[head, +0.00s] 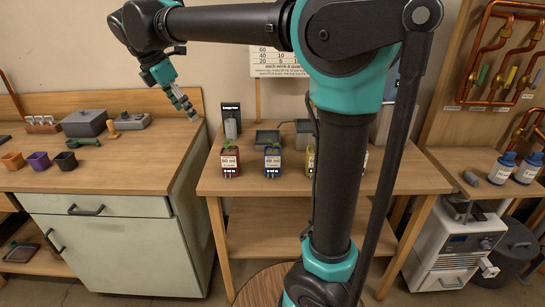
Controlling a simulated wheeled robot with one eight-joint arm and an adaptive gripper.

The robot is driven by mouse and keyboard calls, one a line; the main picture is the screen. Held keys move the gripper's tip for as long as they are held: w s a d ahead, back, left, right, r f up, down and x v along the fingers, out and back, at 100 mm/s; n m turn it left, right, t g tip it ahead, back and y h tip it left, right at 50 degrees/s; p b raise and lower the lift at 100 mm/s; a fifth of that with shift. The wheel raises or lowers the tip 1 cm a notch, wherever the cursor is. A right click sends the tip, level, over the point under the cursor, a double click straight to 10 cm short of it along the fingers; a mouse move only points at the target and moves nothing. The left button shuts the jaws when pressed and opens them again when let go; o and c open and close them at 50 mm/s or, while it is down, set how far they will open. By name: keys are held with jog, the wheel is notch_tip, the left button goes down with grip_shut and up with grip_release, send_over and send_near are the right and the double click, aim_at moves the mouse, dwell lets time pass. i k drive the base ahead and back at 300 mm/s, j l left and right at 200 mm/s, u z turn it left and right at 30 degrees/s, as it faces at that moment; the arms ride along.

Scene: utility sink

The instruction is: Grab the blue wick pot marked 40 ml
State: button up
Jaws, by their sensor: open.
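My gripper (190,112) is open and empty. It hangs in the air up and left of the blue pot, near the gap between the left cabinet and the middle table, apart from all pots.
A black upright device (231,122) and a dark tray (267,139) stand behind the pots. The left cabinet (120,172) holds small coloured pots and a grey box (85,123). Blue bottles (502,167) stand far right. The table front before the pots is clear.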

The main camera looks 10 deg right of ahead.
aim_at(271, 153)
jog(key=i+l, duration=0.1)
jog(key=i, duration=0.2)
jog(key=i+l, duration=0.15)
jog(key=i, duration=0.2)
jog(key=k+l+z, duration=0.15)
jog(key=z, duration=0.3)
jog(key=k+l+z, duration=0.2)
jog(key=z, duration=0.25)
jog(key=k+l, duration=0.05)
